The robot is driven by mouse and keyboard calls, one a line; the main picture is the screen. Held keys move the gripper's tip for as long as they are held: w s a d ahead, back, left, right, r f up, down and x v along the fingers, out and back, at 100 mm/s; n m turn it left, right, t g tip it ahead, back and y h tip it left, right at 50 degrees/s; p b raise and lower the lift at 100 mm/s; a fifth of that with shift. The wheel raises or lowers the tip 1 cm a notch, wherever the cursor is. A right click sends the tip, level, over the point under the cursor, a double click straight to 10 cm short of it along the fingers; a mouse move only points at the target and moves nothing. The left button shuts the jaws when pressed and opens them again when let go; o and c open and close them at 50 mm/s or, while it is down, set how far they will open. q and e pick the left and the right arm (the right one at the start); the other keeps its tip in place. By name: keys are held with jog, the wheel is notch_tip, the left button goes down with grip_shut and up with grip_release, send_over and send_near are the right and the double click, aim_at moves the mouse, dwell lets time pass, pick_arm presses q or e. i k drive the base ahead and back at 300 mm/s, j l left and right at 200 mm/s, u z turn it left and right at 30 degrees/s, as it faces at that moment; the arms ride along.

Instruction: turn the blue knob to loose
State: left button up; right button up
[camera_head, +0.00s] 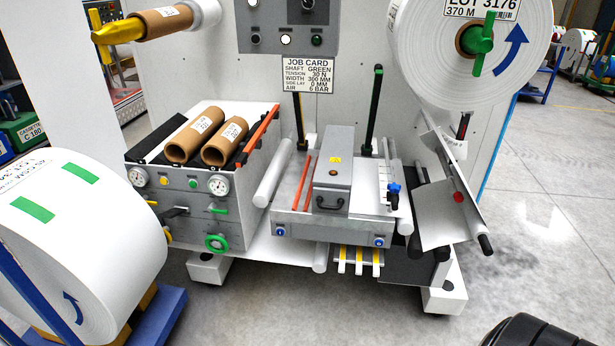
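A blue knob (394,189) stands at the right side of the grey metal unit in the middle of the machine, close to a small white marked scale. Its exact setting is too small to read. Two small round blue fittings, a left one (279,231) and a right one (379,240), sit on the front face of the same unit. Neither of my grippers shows in the head view, and nothing touches the blue knob.
A grey box with a black handle (331,201) tops the unit. Left are gauges, a green handwheel (216,243) and cardboard cores (194,139). A large white roll (80,240) stands front left. Right floor is mostly clear.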

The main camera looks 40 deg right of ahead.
aim_at(394, 190)
jog(key=l+u, duration=0.2)
jog(key=l, duration=0.25)
jog(key=k+l+u, duration=0.25)
jog(key=l, duration=0.15)
jog(key=l+u, duration=0.2)
jog(key=l, duration=0.25)
jog(key=k+l+u, duration=0.25)
jog(key=l, duration=0.15)
jog(key=k+l+u, duration=0.2)
jog(key=l, duration=0.15)
jog(key=k+l+u, duration=0.25)
jog(key=i+l, duration=0.1)
jog(key=l, duration=0.05)
